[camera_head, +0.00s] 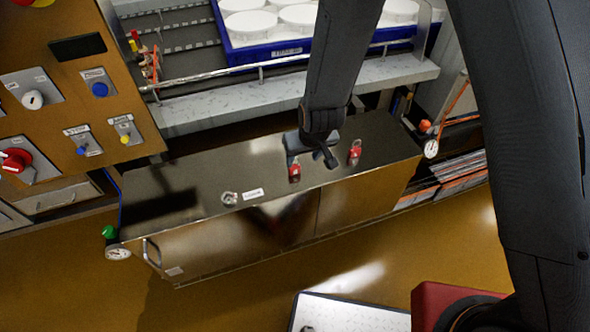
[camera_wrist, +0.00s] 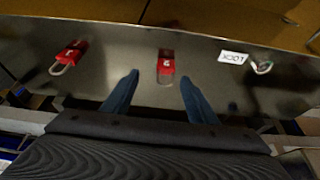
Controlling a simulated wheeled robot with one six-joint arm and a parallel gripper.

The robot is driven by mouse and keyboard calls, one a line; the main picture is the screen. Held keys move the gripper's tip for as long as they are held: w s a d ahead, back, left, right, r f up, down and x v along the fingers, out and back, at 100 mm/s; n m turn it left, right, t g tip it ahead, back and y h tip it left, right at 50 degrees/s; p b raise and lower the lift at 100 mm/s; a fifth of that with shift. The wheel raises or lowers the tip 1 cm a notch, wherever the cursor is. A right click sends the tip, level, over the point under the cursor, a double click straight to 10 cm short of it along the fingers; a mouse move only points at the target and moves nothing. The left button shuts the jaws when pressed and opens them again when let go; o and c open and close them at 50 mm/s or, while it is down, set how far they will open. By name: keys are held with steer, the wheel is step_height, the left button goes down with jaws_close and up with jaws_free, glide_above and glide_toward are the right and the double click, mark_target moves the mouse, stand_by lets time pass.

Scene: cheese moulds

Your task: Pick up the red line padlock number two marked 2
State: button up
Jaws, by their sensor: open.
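The red padlock marked 2 (camera_wrist: 166,64) lies flat on a shiny metal top, its shackle toward my gripper in the wrist view. In the head view the red padlock near my gripper (camera_head: 294,172) shows just left of the fingers. A second red padlock (camera_wrist: 70,54) lies to the left in the wrist view, and at the right in the head view (camera_head: 355,153); its mark is too blurred to read surely. My gripper (camera_wrist: 156,98) is open and empty, its two blue-grey fingers apart, with padlock 2 ahead between their lines.
The metal top (camera_head: 175,182) also holds a white label (camera_head: 253,194) and a small metal ring-like item (camera_head: 229,198). A control panel (camera_head: 75,90) stands at left. A blue crate of white moulds (camera_head: 265,50) sits behind a rail (camera_head: 215,76).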

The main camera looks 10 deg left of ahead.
mark_target(294, 165)
steer(key=shift+a+p+x, duration=0.25)
steer(key=shift+p+x, duration=0.05)
steer(key=shift+x, duration=1.25)
steer(key=shift+a+p+x, duration=0.2)
steer(key=shift+p+x, duration=0.15)
steer(key=shift+x, duration=1.15)
steer(key=shift+a+p+x, duration=0.25)
steer(key=shift+p+x, duration=0.05)
steer(key=shift+x, duration=1.25)
steer(key=shift+r, duration=0.1)
steer(key=c, duration=1.2)
steer(key=shift+o, duration=0.2)
steer(key=shift+r, duration=0.15)
